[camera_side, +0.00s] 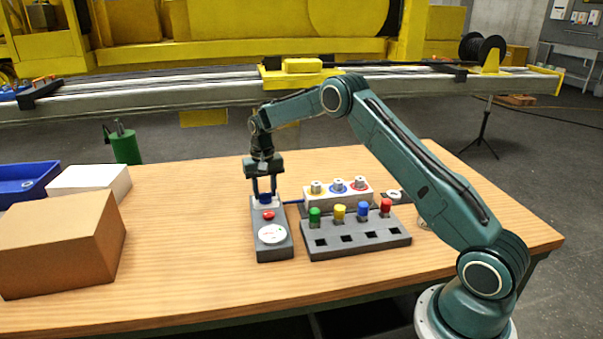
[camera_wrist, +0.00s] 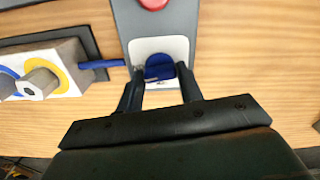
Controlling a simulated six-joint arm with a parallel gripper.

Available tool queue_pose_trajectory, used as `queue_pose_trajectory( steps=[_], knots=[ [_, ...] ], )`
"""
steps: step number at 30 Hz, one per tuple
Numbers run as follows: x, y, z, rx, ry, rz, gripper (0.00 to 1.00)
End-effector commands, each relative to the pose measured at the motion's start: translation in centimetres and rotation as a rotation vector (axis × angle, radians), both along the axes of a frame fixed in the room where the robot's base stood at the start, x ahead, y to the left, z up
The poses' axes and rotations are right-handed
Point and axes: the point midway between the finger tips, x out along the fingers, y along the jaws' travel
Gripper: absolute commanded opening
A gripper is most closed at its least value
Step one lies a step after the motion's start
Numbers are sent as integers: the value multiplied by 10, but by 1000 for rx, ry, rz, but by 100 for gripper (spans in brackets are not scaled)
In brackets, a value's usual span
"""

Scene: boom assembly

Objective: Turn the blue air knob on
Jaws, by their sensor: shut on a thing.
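The blue air knob (camera_wrist: 159,68) sits on a pale square plate at one end of the grey control box (camera_side: 273,247). In the side view the knob (camera_side: 265,199) shows between my fingertips at the far end of the box. My gripper (camera_side: 265,192) points down over the box and is shut on the knob. In the wrist view my gripper's two dark fingers (camera_wrist: 159,76) stand on either side of the knob. The knob's lower part is partly hidden by the fingers.
A red button (camera_side: 268,215) and a white round dial (camera_side: 271,234) are on the same box. Right of it stand a white block (camera_side: 338,202) with ringed fittings and a grey rack (camera_side: 356,243) with coloured knobs. Cardboard and blue boxes fill the left; the wood between is clear.

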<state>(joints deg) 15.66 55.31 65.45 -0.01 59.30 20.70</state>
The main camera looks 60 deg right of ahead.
Motion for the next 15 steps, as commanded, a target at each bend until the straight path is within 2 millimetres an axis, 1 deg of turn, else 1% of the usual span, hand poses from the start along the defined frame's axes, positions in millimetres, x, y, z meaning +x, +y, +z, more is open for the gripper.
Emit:
queue_pose_trajectory(
  steps=[6,15],
  knots=[
    [1,0,1,-1,-5,-114,14],
    [1,0,1,-2,-6,-167,14]
  ],
)
